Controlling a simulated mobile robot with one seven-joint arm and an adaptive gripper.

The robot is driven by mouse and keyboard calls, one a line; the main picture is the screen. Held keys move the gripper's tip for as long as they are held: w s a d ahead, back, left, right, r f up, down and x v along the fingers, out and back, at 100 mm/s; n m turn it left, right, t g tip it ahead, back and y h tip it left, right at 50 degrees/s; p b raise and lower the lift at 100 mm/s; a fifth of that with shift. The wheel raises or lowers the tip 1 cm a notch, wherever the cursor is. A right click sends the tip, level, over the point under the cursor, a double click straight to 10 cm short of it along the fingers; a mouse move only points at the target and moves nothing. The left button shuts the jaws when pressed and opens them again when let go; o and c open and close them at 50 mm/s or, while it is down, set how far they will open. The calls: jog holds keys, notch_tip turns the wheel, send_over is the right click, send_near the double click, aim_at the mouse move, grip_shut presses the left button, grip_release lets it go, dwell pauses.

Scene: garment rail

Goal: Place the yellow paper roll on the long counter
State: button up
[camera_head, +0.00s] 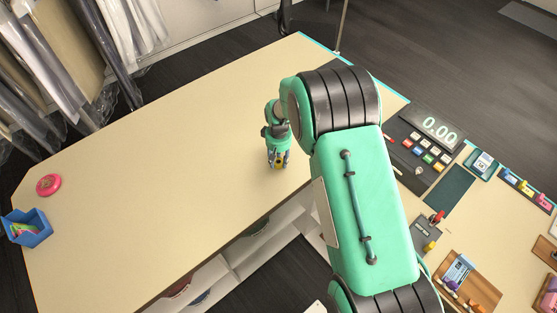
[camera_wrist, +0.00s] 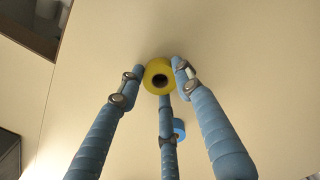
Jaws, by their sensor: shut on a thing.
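The yellow paper roll (camera_wrist: 159,76) is seen end-on in the wrist view, with a dark hole in its middle. My gripper (camera_wrist: 158,84) has blue fingers closed around the roll's sides. In the head view, my gripper (camera_head: 278,163) points down over the long counter (camera_head: 180,150), near its front edge. A little yellow of the roll shows between the fingers there. The pale counter top lies behind the roll in the wrist view. I cannot tell whether the roll touches it.
A pink round item (camera_head: 48,185) and a blue bin (camera_head: 27,228) stand at the counter's left end. A register (camera_head: 430,137), a card pad and wooden trays (camera_head: 470,283) are at the right. Wrapped garments hang at upper left. The counter's middle is clear.

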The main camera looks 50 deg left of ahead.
aim_at(278, 162)
jog(key=shift+f, duration=0.1)
jog(key=o, duration=1)
jog(key=shift+r+b, duration=0.75)
jog(key=shift+r, duration=5.35)
